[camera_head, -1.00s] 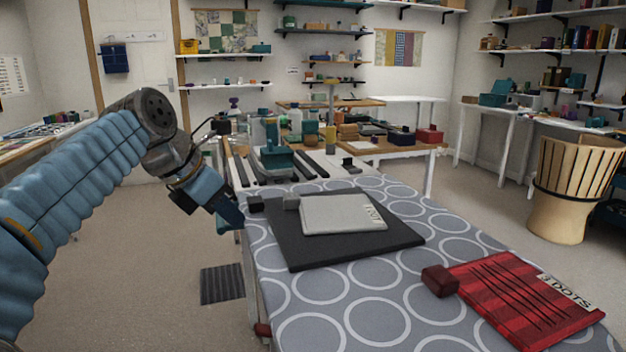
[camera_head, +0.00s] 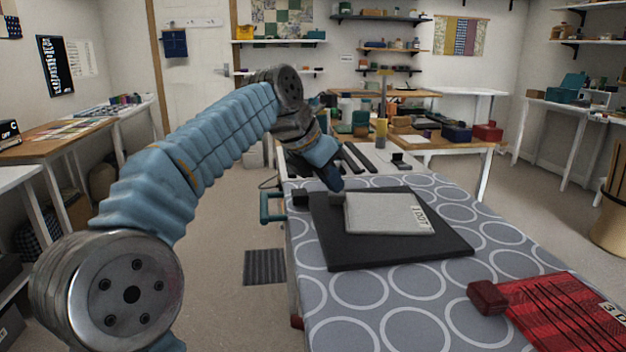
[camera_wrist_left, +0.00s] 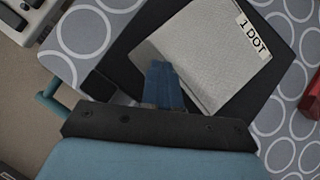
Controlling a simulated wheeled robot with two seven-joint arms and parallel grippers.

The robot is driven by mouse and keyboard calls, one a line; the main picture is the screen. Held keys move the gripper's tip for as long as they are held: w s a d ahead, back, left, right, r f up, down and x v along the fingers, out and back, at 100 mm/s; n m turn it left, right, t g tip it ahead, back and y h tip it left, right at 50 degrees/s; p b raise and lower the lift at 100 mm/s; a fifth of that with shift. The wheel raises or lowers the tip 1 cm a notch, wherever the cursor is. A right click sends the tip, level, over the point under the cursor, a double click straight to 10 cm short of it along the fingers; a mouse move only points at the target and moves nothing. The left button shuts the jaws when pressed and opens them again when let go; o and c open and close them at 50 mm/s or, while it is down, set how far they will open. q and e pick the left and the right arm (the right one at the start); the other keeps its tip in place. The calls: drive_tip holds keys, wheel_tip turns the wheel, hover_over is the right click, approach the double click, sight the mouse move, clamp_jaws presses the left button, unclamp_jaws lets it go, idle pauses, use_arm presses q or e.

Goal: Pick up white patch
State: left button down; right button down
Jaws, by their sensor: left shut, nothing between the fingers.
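The white patch (camera_head: 385,213) is a pale grey-white square with a "1 DOT" label, lying on a larger black patch (camera_head: 445,246) on the table. My left gripper (camera_head: 337,185) is shut and empty, pointing down close to this block. In the left wrist view, the shut blue fingers (camera_wrist_left: 164,88) overlap the edge of the white patch (camera_wrist_left: 205,48). I cannot tell whether they touch it. My right gripper is not in view.
The table (camera_head: 360,289) has a grey cloth with white rings. A black block (camera_head: 301,198) sits at the black patch's left corner. A red patch (camera_head: 565,315) with a red block (camera_head: 487,297) lies at the front right. Work tables with tools stand behind.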

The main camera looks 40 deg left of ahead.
use_arm(q)
drive_tip(key=shift+s+f, duration=0.15)
drive_tip(key=shift+f, duration=0.55)
drive_tip(key=shift+f, duration=0.1)
drive_tip(key=shift+s+a+f, duration=0.1)
drive_tip(key=shift+s, duration=0.35)
drive_tip(key=s, duration=0.3)
drive_tip(key=shift+s+a, duration=0.15)
drive_tip(key=shift+a, duration=0.15)
drive_tip(key=shift+r, duration=0.25)
